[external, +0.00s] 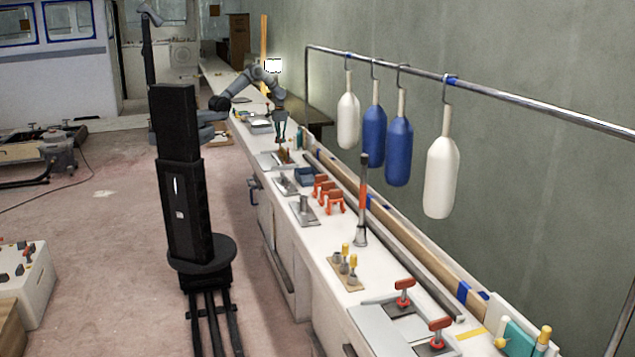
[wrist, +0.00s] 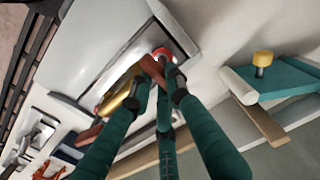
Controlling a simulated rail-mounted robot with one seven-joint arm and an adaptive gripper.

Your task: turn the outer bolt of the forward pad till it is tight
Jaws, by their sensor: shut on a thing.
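In the wrist view my gripper (wrist: 161,80), with dark green wrapped fingers, is closed in on a red-brown bolt handle (wrist: 151,69). A red round part (wrist: 161,53) shows just beyond the fingertips. The handle stands over a pale metal plate (wrist: 113,72) with a dark edge. The fingers hide the bolt's lower part, so its seating cannot be told. A gold-yellow piece (wrist: 118,98) lies beside the left finger. In the external view my gripper (external: 281,138) points down at a small plate (external: 265,161) far along the bench.
A teal block (wrist: 285,82) with a yellow-topped knob (wrist: 263,58) stands to the right in the wrist view. On the bench (external: 315,262) are orange clamps (external: 328,194), an upright tool (external: 362,205) and red-handled pads (external: 404,293). White and blue fenders (external: 398,152) hang from a rail.

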